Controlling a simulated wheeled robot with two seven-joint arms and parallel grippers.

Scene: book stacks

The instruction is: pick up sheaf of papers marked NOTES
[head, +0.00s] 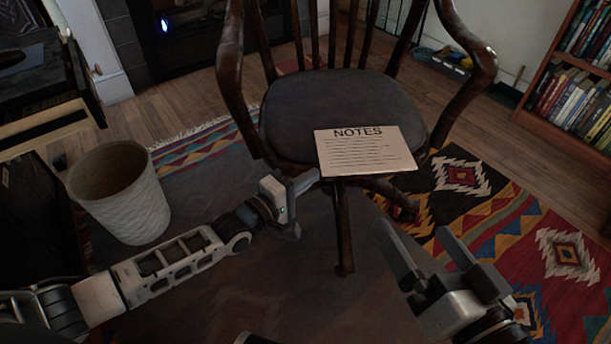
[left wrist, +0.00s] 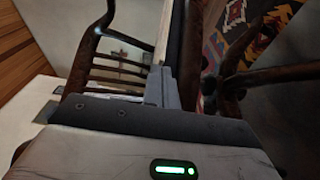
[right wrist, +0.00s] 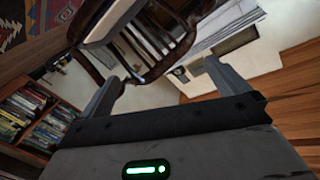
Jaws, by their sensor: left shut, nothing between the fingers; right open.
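The sheaf of papers marked NOTES (head: 367,152) lies flat on the dark seat of the wooden chair (head: 310,98), its front edge reaching the seat's front. My left gripper (head: 314,178) is shut and empty at the sheaf's lower left corner; whether it touches cannot be told. In the left wrist view the shut fingers (left wrist: 164,82) point at a thin pale edge, seemingly the sheaf (left wrist: 163,35). My right gripper (head: 412,230) is open and empty, in front of and below the sheaf to the right. Its spread fingers (right wrist: 162,75) also show in the right wrist view.
The chair's curved arms rise on both sides of the seat. A pale wastebasket (head: 120,200) stands on the left. A patterned rug (head: 500,210) covers the floor. A bookcase (head: 575,90) stands at the right. The space above the sheaf is clear.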

